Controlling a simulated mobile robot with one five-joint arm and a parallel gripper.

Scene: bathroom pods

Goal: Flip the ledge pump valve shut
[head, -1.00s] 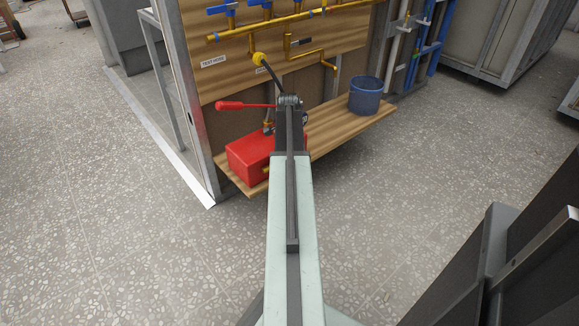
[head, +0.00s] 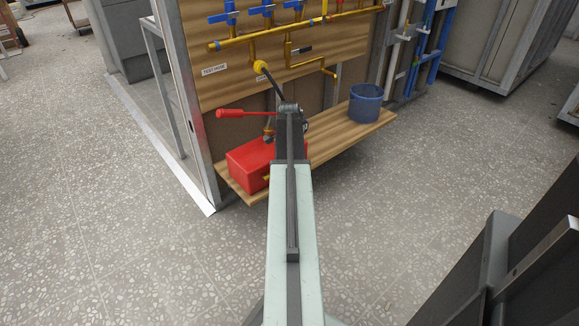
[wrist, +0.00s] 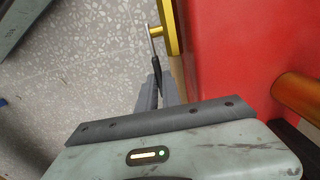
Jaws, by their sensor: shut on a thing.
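The red pump (head: 247,163) sits on the wooden ledge (head: 340,138), with its red-gripped lever (head: 232,113) pointing left above it. A brass fitting (head: 266,178) shows low on its side. In the wrist view, the pump's red body (wrist: 228,55) fills the right. The valve's thin handle (wrist: 153,55), silver above and black below, hangs from a brass stem (wrist: 155,31) beside the pump. My gripper (wrist: 158,88) is shut on the black lower part of this handle. In the head view, my gripper is hidden behind my arm.
A blue bucket (head: 365,104) stands at the ledge's right end. Yellow pipes with blue valves (head: 268,12) run across the panel above. A dark hose with a yellow end (head: 261,67) comes down near my arm. Dark panels (head: 510,265) stand at lower right. The speckled floor is open.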

